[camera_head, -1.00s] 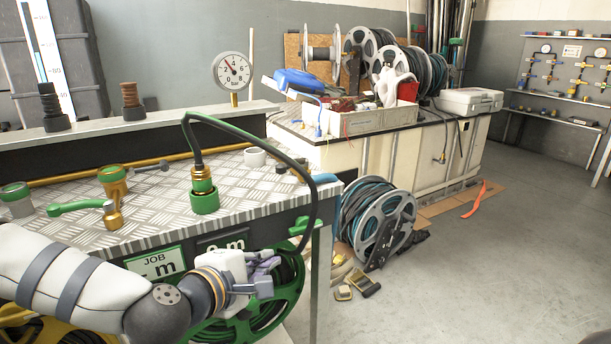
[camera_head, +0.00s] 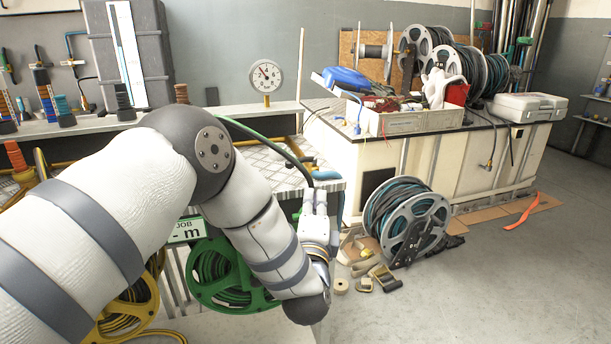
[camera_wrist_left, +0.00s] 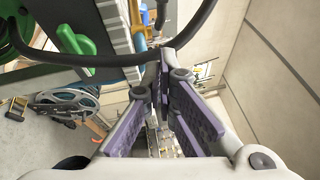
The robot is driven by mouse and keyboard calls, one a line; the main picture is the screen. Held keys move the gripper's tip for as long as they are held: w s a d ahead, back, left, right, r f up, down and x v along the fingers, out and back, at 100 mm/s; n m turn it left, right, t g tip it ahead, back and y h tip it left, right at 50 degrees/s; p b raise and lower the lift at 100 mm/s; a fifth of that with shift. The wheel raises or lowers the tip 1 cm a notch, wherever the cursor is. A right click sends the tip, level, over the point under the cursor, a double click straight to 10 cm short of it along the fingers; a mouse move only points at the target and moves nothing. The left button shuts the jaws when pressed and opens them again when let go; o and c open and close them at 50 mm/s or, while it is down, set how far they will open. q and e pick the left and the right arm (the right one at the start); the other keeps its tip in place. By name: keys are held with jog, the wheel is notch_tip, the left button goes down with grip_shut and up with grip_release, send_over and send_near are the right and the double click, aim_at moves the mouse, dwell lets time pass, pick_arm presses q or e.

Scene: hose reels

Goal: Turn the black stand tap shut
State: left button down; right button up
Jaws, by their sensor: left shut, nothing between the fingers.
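My left gripper (camera_head: 311,185) is at the bench's right end, beside a blue piece (camera_head: 326,175). In the left wrist view the gripper (camera_wrist_left: 160,72) has its grey-purple fingers together and empty. A dark hose (camera_wrist_left: 105,58) crosses that view near the fingertips. A green handle (camera_wrist_left: 75,40) is at its upper left, apart from the fingers. My right gripper is not in view.
A green hose reel (camera_head: 225,275) hangs under the bench, near my left forearm. A grey-rimmed hose reel (camera_head: 408,220) stands on the floor to the right. A dial gauge (camera_head: 266,76) stands behind the bench. Open floor (camera_head: 500,290) lies at the right.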

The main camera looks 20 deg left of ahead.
aim_at(302, 161)
pick_arm(q)
jog(key=x, duration=0.4)
jog(key=b+x, duration=0.1)
jog(key=x, duration=0.1)
jog(key=shift+f, duration=0.35)
jog(key=shift+w+a+r, duration=0.35)
jog(key=shift+w+a, duration=0.15)
jog(key=shift+a, duration=0.25)
jog(key=shift+w+a+r, duration=0.35)
jog(key=shift+w+a, duration=0.2)
jog(key=shift+a, duration=0.25)
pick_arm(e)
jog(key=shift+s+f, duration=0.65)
